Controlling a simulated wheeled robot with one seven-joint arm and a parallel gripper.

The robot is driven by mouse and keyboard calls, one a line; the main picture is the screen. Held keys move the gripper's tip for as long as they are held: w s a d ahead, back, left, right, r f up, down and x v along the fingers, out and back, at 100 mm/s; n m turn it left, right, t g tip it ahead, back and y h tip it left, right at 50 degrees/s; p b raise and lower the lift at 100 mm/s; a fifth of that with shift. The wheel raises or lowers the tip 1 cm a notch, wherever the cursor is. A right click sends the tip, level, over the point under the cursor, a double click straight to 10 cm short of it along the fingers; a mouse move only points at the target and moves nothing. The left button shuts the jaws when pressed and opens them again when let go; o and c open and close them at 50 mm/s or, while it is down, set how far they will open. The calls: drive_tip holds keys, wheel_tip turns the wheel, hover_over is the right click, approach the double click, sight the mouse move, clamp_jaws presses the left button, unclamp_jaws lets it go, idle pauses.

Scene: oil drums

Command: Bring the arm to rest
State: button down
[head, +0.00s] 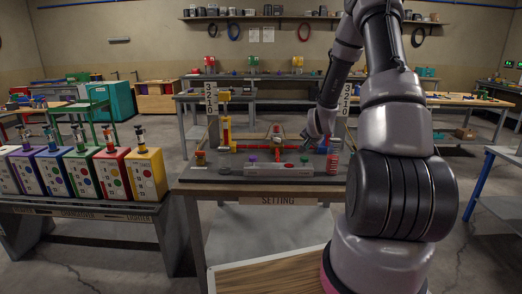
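My arm rises from the lower right of the head view, bends at the top and comes down over the right part of the bench marked SETTING (262,186). My gripper (318,135) is at the arm's far end, low over the bench, beside a small blue and red thing (324,145). The gripper is small and dark here, and I cannot tell whether its fingers are open or hold anything. I also cannot tell whether it touches the blue and red thing. My upper arm hides the bench's right end.
On the SETTING bench are a yellow post (226,128), a red bar and small knobs. Wall shelves and other benches stand behind. Bare floor shows between the benches.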

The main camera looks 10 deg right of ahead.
drive_tip(key=s+a+r+n, duration=0.1)
drive_tip(key=s+a+r, duration=0.25)
drive_tip(key=r, duration=0.35)
drive_tip(key=s+a+r+n, duration=0.1)
drive_tip(key=s+a+r, duration=0.25)
drive_tip(key=r, duration=0.35)
drive_tip(key=s+a+r+n, duration=0.1)
drive_tip(key=s+a+r, duration=0.1)
drive_tip(key=s+r, duration=0.35)
drive_tip(key=s+a+r+n+y, duration=0.1)
drive_tip(key=s+a+r, duration=0.2)
drive_tip(key=s, duration=0.4)
drive_tip(key=s+a+r+n+g+y, duration=0.1)
drive_tip(key=s+a+r, duration=0.2)
drive_tip(key=s+r, duration=0.2)
drive_tip(key=s+a+r+n+y, duration=0.1)
drive_tip(key=s+a+r+n, duration=0.1)
drive_tip(key=s, duration=0.9)
wheel_tip(320, 180, up, 2)
drive_tip(key=shift+a+r+g+y, duration=0.2)
drive_tip(key=shift+a+g+y, duration=0.1)
drive_tip(key=shift+a+g, duration=0.15)
